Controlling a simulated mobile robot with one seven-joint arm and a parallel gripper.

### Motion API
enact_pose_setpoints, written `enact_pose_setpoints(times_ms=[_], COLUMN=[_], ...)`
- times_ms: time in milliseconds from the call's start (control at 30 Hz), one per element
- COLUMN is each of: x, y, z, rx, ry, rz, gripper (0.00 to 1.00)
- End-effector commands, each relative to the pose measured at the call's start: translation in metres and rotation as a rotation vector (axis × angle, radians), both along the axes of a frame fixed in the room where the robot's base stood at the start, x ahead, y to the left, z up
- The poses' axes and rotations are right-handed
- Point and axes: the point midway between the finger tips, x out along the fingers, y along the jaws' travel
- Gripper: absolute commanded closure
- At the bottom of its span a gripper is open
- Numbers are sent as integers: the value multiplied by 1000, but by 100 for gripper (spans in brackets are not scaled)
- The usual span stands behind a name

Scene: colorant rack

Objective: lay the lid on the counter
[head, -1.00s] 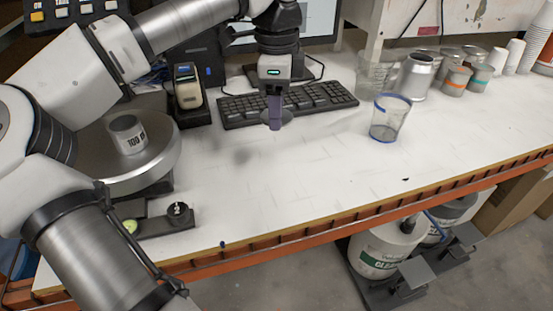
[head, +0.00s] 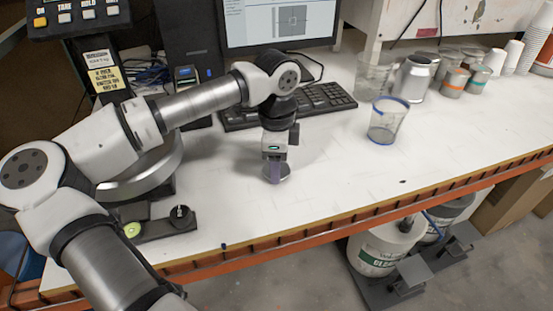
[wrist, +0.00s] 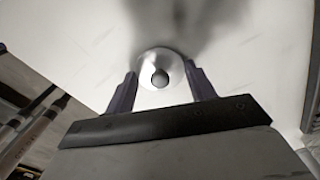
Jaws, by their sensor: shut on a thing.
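A small round grey metal lid (head: 285,173) with a knob is in my gripper (head: 273,172) in the head view. In the wrist view the lid (wrist: 160,58) sits level between the two purple fingers of my gripper (wrist: 160,78), which are shut on its knob. The lid is low over the white counter (head: 330,185), in front of the keyboard. A dark blurred shadow lies on the counter by the lid. I cannot tell whether the lid touches the counter.
A clear cup with a blue rim (head: 387,121) stands to the right. Several cans, one silver (head: 414,78), are behind it. The keyboard (head: 310,103) is behind the gripper, a round scale (head: 140,188) to the left. The counter front is mostly clear.

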Motion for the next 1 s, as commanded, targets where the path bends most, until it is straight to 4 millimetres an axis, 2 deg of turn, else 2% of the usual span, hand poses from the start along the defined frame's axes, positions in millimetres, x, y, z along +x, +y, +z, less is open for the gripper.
enact_pose_setpoints(times_ms=[233,267,400,667,833,1000], x=[0,0,0,0,1,1], y=[0,0,0,0,0,1], z=[-5,-3,-3,-2,6,39], rx=[1,1,0,0,2,3], ry=[0,0,0,0,-2,-4], rz=[0,0,0,0,1,3], gripper=[71,42,24,24,24,24])
